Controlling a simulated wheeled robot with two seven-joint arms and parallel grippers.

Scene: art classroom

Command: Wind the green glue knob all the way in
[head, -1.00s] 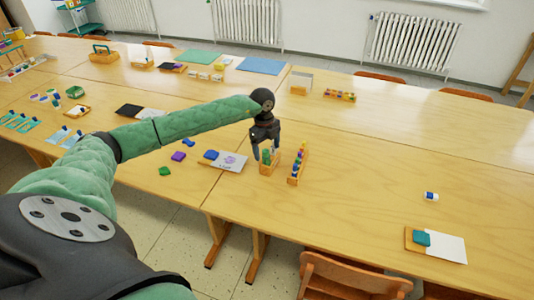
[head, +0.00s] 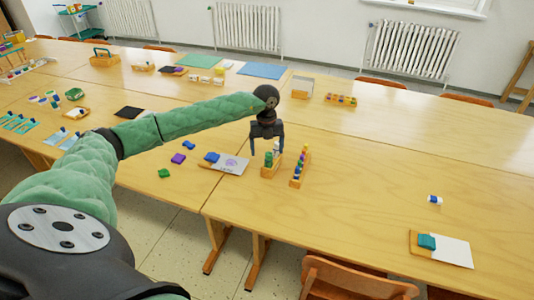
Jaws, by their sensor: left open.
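A green glue stick (head: 268,159) stands upright in a small wooden holder (head: 271,172) near the front edge of the table. Something whitish shows just behind it. My left gripper (head: 267,151) points down over the holder. Its two fingers are spread apart, one on each side above the green piece, and nothing is seen clamped between them. The knob's thread and how far it is wound are too small to tell. My right gripper is not in the picture.
A wooden rack of several coloured pieces (head: 299,167) stands close right of the holder. A white sheet with a purple print (head: 233,165) and a blue block (head: 212,157) lie to the left. The table at right is mostly clear.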

